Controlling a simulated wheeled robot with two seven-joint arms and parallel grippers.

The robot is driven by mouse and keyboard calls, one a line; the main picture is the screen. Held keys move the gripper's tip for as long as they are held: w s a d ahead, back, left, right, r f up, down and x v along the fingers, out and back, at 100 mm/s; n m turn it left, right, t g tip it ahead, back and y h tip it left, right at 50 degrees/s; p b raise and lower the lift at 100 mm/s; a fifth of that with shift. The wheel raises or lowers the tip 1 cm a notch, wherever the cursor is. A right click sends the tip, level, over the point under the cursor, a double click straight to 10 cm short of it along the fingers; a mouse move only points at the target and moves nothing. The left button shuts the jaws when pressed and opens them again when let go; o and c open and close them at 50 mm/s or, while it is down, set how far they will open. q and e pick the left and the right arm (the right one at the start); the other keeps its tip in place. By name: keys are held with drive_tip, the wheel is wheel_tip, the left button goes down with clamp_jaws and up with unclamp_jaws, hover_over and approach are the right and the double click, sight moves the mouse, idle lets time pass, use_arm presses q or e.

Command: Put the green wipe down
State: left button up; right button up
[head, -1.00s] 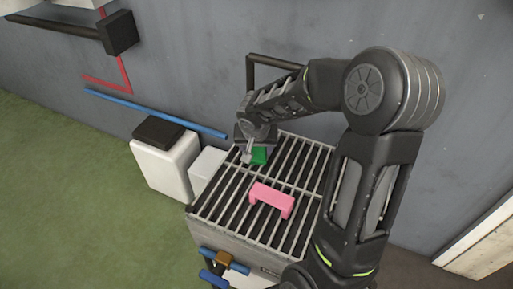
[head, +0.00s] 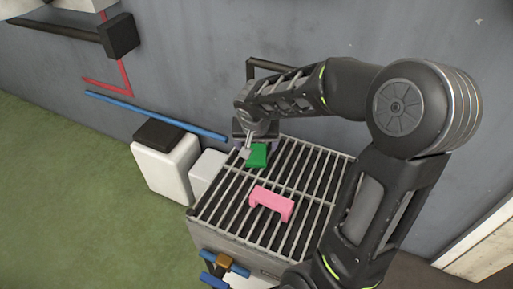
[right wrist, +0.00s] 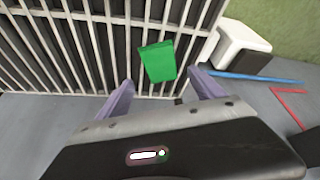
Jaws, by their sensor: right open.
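The green wipe (head: 258,155) lies on the slatted metal grate (head: 301,166), near its far left corner. It also shows in the right wrist view (right wrist: 158,61), just beyond the fingertips. My right gripper (head: 243,150) is at the left of the wipe in the head view. In the right wrist view its two fingers (right wrist: 160,82) are apart, with nothing between them, and the wipe lies ahead of the gap. I cannot tell the exact height of the fingers above the grate. My left gripper is not in view.
A pink bracket-shaped block (head: 272,200) sits on the middle of the grate. A white bin with a dark lid (head: 165,165) and a smaller white box (head: 207,172) stand left of it. A blue pipe (head: 155,115) runs along the grey wall behind.

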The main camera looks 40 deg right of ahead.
drive_tip(key=v, duration=0.6)
drive_tip(key=shift+r, duration=0.25)
idle(0.5)
